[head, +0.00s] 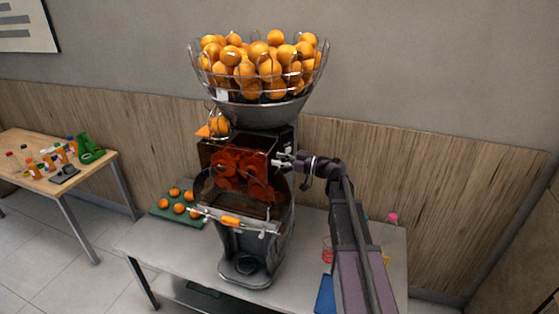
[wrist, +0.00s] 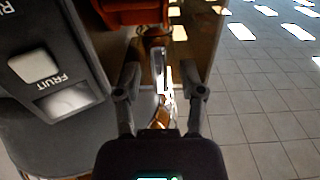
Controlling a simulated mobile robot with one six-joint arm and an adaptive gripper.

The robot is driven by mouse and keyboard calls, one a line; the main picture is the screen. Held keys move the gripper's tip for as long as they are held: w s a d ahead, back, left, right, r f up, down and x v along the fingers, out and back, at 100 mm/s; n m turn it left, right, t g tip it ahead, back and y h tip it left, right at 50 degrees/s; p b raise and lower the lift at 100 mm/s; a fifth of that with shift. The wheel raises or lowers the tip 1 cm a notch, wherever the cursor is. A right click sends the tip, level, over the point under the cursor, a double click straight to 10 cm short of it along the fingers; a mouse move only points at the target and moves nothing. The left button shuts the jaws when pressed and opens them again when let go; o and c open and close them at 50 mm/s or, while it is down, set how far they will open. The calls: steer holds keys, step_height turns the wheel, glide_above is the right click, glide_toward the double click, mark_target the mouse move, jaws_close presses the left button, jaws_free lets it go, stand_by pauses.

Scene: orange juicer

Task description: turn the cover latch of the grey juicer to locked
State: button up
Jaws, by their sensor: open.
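The grey juicer (head: 247,245) stands on the table, with a transparent orange-tinted cover (head: 238,172) at its front. My gripper (head: 284,162) is at the right side of the cover, level with its upper part. In the wrist view my gripper (wrist: 163,88) is open, with one finger on each side of a narrow, shiny metal piece (wrist: 159,66) that looks like the cover latch. I cannot tell whether either finger touches it. The latch is too small to make out in the head view, and its turn position is unclear.
A wooden table (head: 25,150) with small bottles stands far left.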

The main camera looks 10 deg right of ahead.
jaws_close()
steer(key=shift+m, duration=0.5)
steer(key=m, duration=0.3)
steer(key=shift+w+d+m, duration=0.15)
steer(key=shift+w+m, duration=0.05)
steer(key=shift+m, duration=0.1)
steer(key=m, duration=0.4)
steer(key=shift+w+d+f+m, duration=0.1)
steer(key=shift+w+f+m, duration=0.1)
steer(key=shift+m, duration=0.1)
steer(key=m, duration=0.4)
steer(key=shift+w+f+m+b, duration=0.1)
steer(key=shift+f+m+b, duration=0.05)
steer(key=shift+m+b, duration=0.2)
steer(key=m, duration=0.4)
steer(key=shift+f, duration=0.2)
